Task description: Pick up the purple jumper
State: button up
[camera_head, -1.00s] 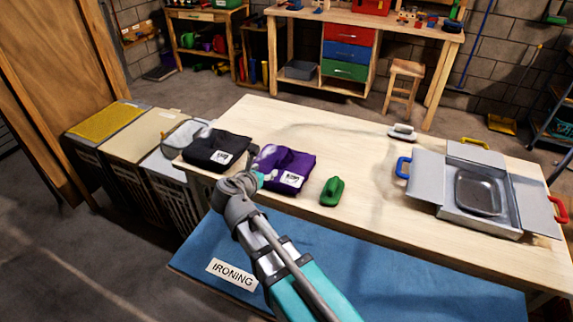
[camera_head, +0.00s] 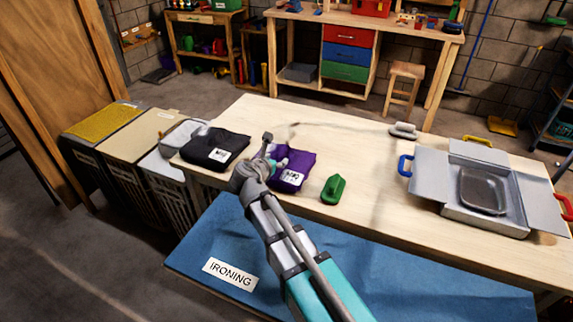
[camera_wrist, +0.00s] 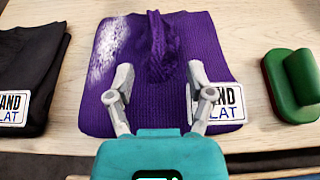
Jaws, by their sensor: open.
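The purple jumper (camera_head: 291,168) lies folded on the wooden table, with a white label at its lower right corner. In the wrist view the jumper (camera_wrist: 150,105) fills the middle, with a raised ridge of knit standing up near its centre and a whitish patch at upper left. My gripper (camera_wrist: 160,85) is open over the jumper, its two fingers on either side of the ridge's lower end. I cannot tell whether the fingertips touch the cloth. In the head view my gripper (camera_head: 275,152) and wrist hide the jumper's left part.
A black folded garment (camera_head: 215,148) lies left of the jumper. A green brush-like object (camera_head: 333,189) lies to its right. A grey open box (camera_head: 484,217) stands further right, and a grey-white iron-like object (camera_head: 403,131) at the back. The blue ironing mat (camera_head: 370,260) is in front.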

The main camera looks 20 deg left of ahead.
aim_at(281, 153)
jog(key=shift+w, duration=0.15)
jog(key=shift+b+x, duration=0.75)
jog(key=shift+x, duration=1.75)
jog(key=shift+w+a+r, duration=0.1)
jog(key=shift+a+r, duration=0.05)
grip_shut()
